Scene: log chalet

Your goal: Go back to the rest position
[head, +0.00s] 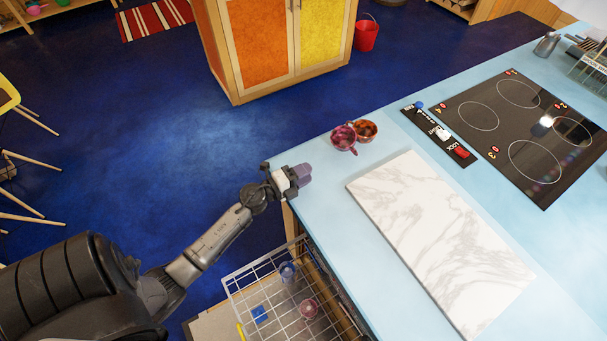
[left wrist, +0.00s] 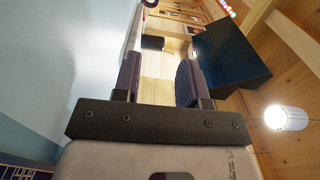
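My left gripper (head: 302,174) is at the left edge of the light blue counter (head: 323,195), over or just beside it. In the left wrist view its two dark fingers (left wrist: 160,72) stand apart with nothing between them. Two cups, a pink-purple one (head: 343,138) and an orange-red one (head: 366,131), stand close together on the counter beyond the gripper, apart from it. Part of a purple-pink rounded thing (left wrist: 149,3) shows at the top of the left wrist view. My right gripper is in neither view.
A pulled-out wire rack (head: 262,281) below the counter edge holds a pinkish cup (head: 308,309), a bluish glass (head: 289,272) and a blue item (head: 260,314). A marble board (head: 430,235) and black cooktop (head: 525,135) lie on the counter. Blue floor (head: 130,150) is open at left.

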